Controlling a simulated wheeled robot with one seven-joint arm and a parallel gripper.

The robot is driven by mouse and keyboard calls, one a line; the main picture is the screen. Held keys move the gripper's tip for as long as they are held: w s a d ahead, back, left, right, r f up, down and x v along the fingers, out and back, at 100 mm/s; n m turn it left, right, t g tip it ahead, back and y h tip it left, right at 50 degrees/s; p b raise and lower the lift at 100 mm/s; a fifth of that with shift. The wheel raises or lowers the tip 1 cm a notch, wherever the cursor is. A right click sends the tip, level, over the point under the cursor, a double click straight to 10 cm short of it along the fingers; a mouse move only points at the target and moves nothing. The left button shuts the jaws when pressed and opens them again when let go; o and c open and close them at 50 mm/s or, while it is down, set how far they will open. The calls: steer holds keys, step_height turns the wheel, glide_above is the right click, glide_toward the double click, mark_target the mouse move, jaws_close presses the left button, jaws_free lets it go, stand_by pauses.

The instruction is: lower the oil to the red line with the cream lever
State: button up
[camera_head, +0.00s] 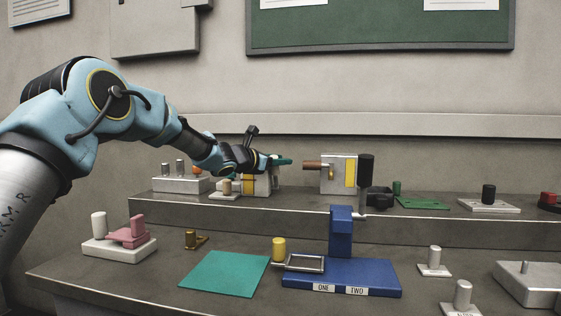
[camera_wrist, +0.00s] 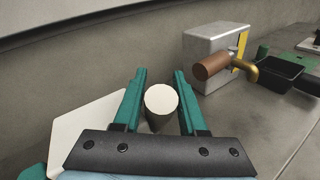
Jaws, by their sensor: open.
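My gripper (camera_head: 283,161) is at the raised back shelf, over a cream box (camera_head: 262,186) with a yellow strip that it partly hides. In the wrist view my gripper (camera_wrist: 161,76) is open, its teal fingers on either side of a cream round lever end (camera_wrist: 161,98). Gaps show between the lever end and both fingers. The lever's lower part is hidden by the gripper. In the head view I cannot make out the cream lever, the oil level or a red line.
To the right stands another box (camera_head: 340,172) with a yellow strip and a brown handle (camera_head: 312,165); this brown handle (camera_wrist: 211,66) also shows in the wrist view. A black tray (camera_head: 379,197) is beside it. A blue fixture (camera_head: 350,275) and teal mat (camera_head: 226,272) are on the lower bench.

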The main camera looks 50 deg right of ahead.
steer(key=o, duration=0.4)
steer(key=shift+c, duration=0.2)
steer(key=shift+r, duration=0.1)
steer(key=a+b, duration=0.2)
steer(key=a, duration=0.8)
steer(key=shift+s+a+r+b, duration=0.3)
steer(key=shift+a+r+b, duration=0.05)
steer(key=shift+r+b, duration=0.1)
